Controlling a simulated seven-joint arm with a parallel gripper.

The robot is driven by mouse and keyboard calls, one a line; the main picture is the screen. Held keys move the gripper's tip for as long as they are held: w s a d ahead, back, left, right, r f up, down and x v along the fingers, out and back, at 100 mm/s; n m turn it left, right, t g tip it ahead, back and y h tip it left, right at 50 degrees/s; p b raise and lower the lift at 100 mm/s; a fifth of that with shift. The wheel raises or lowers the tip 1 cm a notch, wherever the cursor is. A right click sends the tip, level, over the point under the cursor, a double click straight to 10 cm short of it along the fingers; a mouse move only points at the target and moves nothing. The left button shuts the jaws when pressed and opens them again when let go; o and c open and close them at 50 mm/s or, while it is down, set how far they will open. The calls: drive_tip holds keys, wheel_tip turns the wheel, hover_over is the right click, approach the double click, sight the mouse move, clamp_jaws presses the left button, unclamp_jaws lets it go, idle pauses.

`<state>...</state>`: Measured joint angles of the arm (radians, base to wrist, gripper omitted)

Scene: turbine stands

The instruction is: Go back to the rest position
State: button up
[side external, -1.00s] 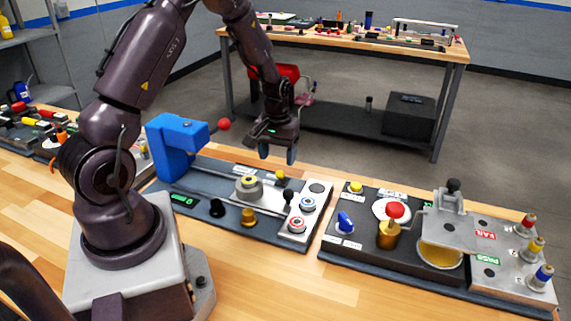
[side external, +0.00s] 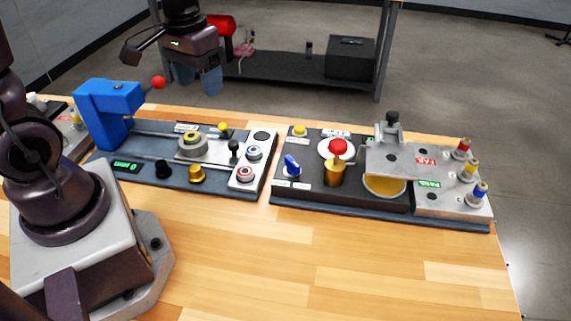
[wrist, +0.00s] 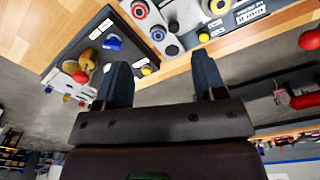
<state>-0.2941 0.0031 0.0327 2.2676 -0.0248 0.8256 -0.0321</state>
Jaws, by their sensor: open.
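My gripper (side external: 197,80) is open and empty in the side external view. It hangs above and behind the left stand (side external: 219,186), clear of everything below it. In the wrist view its two dark fingers (wrist: 160,82) are spread apart with nothing between them. The left stand has a blue press (side external: 110,98) with a red ball handle, a grey cylinder with a yellow top (side external: 192,145), and several knobs and buttons.
The right stand (side external: 305,205) carries a gold cylinder with a red ball (side external: 336,165), a grey clamp plate (side external: 392,160) and several coloured plugs on its right side. The wooden table (side external: 330,260) is bare in front. A black box (side external: 350,65) sits on a shelf behind.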

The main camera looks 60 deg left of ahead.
drive_tip(key=s+d+r+m+t, duration=0.4)
drive_tip(key=s+d+r, duration=0.3)
drive_tip(key=r, duration=0.3)
drive_tip(key=shift+s+d+r+t, duration=0.2)
drive_tip(key=shift+d+t, duration=0.3)
drive_tip(key=shift+d, duration=0.4)
